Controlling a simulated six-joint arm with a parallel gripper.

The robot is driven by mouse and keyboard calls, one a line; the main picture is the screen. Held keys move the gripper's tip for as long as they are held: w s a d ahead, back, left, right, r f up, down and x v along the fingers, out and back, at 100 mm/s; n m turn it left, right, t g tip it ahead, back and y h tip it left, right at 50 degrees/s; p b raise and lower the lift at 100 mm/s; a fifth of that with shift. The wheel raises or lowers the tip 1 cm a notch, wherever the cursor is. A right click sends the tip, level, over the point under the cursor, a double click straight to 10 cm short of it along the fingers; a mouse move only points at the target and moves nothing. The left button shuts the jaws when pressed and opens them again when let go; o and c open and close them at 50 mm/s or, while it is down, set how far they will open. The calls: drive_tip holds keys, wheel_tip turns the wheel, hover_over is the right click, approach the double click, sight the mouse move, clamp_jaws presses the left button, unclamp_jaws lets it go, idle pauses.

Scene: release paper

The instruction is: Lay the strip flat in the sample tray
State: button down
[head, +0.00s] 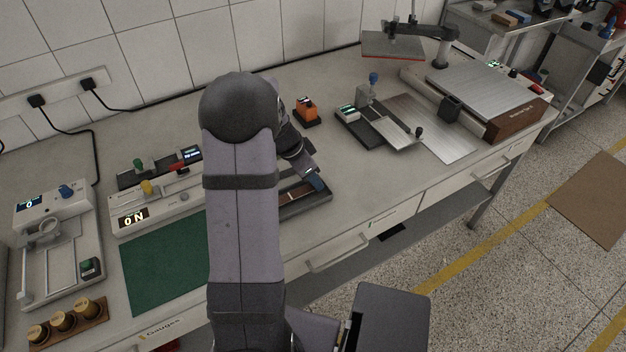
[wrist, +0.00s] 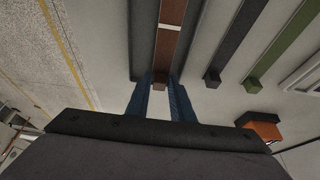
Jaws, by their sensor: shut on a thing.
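My gripper (head: 316,181) is at the right end of a dark, shallow tray (head: 318,201), partly hidden by my arm. In the wrist view its two blue fingers (wrist: 160,82) are shut on the near end of a brown strip (wrist: 165,55). The strip runs away from the fingers, looks straight, and has a pale line across it. Dark tray sides (wrist: 143,40) lie to its left and right. Brown also shows within the tray in the head view. I cannot tell whether the strip touches the tray floor.
A dark bar (wrist: 235,42) and a green bar (wrist: 285,45) lie beside the tray. An orange device (head: 306,110) stands behind my gripper. A green mat (head: 160,270) lies left of my arm, and a small grey-plated device (head: 385,130) stands to the right.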

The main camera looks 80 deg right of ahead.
sight(298, 192)
drive_tip(key=shift+f, duration=0.45)
drive_tip(key=shift+f, duration=0.1)
drive_tip(key=c, duration=1.8)
unclamp_jaws()
drive_tip(key=v, duration=1.2)
